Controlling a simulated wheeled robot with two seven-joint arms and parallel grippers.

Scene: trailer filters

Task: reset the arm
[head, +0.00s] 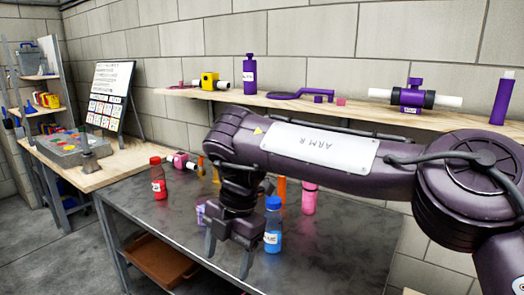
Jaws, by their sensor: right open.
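My right arm comes in from the right and stretches across the picture above the metal table (340,240). My right gripper (228,262) hangs down over the table with its two fingers apart, and nothing shows between them. A blue bottle (273,230) stands just right of the fingers. Whether they touch cannot be told. A small pale purple item (201,213) is partly hidden behind the gripper. My left gripper does not show.
A red bottle (158,180), a pink bottle (309,198) and an orange item (282,188) stand on the table. A wall shelf (225,97) behind holds purple bottles and filter parts. A wooden bench (75,182) with a grey case (72,147) is at left.

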